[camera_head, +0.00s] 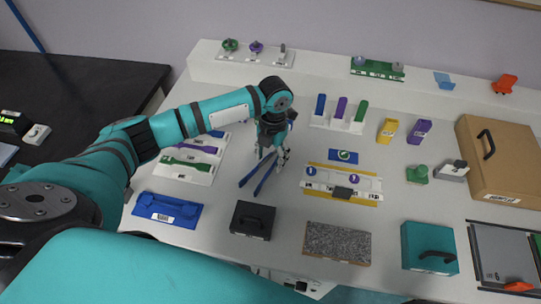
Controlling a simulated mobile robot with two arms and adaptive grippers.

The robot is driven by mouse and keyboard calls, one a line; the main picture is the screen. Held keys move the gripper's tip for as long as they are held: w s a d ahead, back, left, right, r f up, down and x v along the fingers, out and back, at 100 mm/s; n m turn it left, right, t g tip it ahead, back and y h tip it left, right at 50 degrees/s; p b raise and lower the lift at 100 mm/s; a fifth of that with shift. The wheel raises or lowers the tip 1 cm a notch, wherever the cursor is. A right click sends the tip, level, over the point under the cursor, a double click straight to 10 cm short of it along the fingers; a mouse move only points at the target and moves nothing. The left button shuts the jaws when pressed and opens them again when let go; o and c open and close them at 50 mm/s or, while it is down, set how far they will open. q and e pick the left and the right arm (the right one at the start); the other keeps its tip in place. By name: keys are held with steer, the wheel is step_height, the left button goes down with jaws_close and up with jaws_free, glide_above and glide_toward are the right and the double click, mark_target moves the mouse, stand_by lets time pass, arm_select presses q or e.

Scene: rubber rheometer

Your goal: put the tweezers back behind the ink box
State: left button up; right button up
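The blue tweezers (257,178) are spread in a V in the middle of the table, tips toward the lower left. Their upper end meets the fingers of my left gripper (272,158), which points down over them. I cannot tell whether the fingers are closed on the tweezers or only around them, nor whether the tweezers touch the table. A black box with a handle (252,220) stands just below the tweezers in the picture; it may be the ink box, but its label is unreadable. My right gripper is not in view.
A blue tray (167,210) and a white rack with green and purple tools (187,167) lie to the left. A white-and-yellow holder (340,194) is to the right, with a speckled slab (337,244) below it. Bare table lies between the tweezers and the holder.

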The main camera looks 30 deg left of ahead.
arm_select(q)
steer(key=shift+r, duration=0.25)
step_height(320, 180, up, 12)
steer(key=w+b, duration=0.1)
steer(key=b, duration=0.1)
steer(key=shift+f, duration=0.15)
steer(key=shift+w, duration=0.1)
